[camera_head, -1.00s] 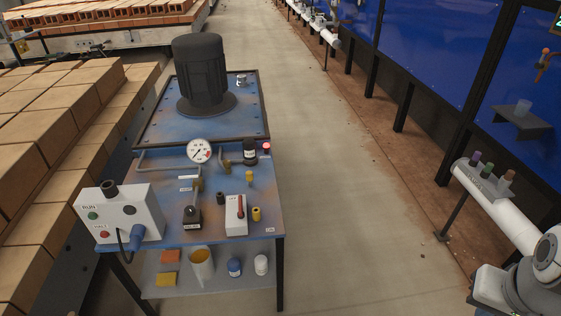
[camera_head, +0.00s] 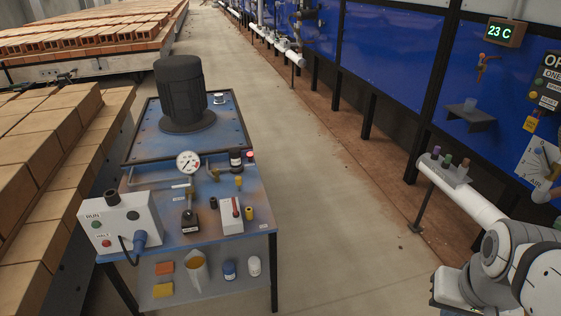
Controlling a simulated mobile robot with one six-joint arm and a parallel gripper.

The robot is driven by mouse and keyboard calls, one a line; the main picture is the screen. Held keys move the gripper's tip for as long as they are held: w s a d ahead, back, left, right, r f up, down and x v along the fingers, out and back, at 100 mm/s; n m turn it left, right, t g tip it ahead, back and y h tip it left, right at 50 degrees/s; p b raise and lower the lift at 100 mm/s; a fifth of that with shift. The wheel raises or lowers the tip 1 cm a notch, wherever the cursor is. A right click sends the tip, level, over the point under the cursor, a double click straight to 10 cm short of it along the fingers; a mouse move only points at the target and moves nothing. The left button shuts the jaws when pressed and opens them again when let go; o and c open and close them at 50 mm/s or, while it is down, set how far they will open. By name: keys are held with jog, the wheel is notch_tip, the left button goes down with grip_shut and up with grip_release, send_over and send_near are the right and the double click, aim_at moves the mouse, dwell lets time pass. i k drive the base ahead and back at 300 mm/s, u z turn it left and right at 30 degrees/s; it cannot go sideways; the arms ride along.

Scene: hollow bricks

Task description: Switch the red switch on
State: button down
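A white box with a narrow red lever (camera_head: 236,208) on it stands near the front right of the blue metal table (camera_head: 256,228). It looks like the red switch, but it is too small to tell its setting. A grey control box (camera_head: 120,221) marked RUN and HALT stands at the table's front left, with a green and a red button. A small red knob or lamp (camera_head: 249,155) sits further back on the right. Links of my own arm show at the lower right, well apart from the table. My gripper cannot be made out.
A dark motor (camera_head: 181,92), a gauge (camera_head: 188,162) and small fittings crowd the table. Bricks (camera_head: 38,134) are stacked at left. A white pipe (camera_head: 462,196) and blue wall panels (camera_head: 383,66) line the right. Bare floor (camera_head: 330,230) lies between.

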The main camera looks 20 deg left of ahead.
aim_at(236, 213)
jog(key=u, duration=1.75)
jog(key=i, duration=1.65)
